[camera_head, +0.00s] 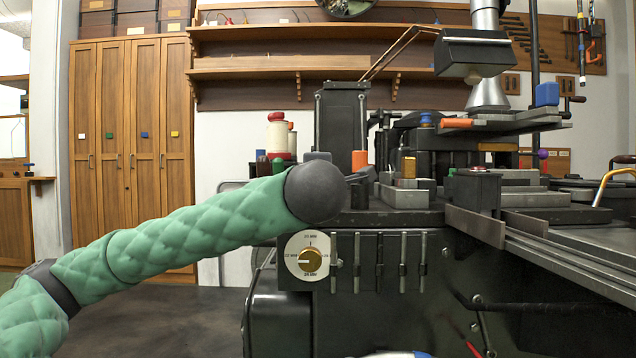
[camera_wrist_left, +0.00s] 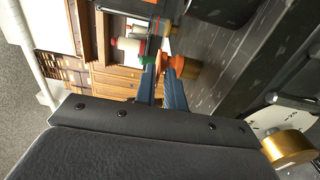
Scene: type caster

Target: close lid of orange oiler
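In the head view an orange cylindrical thing (camera_head: 360,160), probably the orange oiler, stands on the machine top just past my left wrist, its lower part hidden. In the left wrist view an orange thing with a brownish end (camera_wrist_left: 181,63) lies just beyond the fingertips; its lid cannot be made out clearly. My left gripper (camera_wrist_left: 159,72) shows two dark blue fingers with a narrow gap and nothing clearly held between them. In the head view this gripper is mostly hidden behind my arm's dark rounded end. My right gripper is not in view.
A red-and-white bottle (camera_head: 278,138) and a green thing (camera_head: 277,166) stand left of the orange one. A grey tray (camera_head: 405,196) lies to the right. A gold dial knob (camera_head: 310,260) is on the machine front below my wrist. Metal rails (camera_head: 560,258) run at the right.

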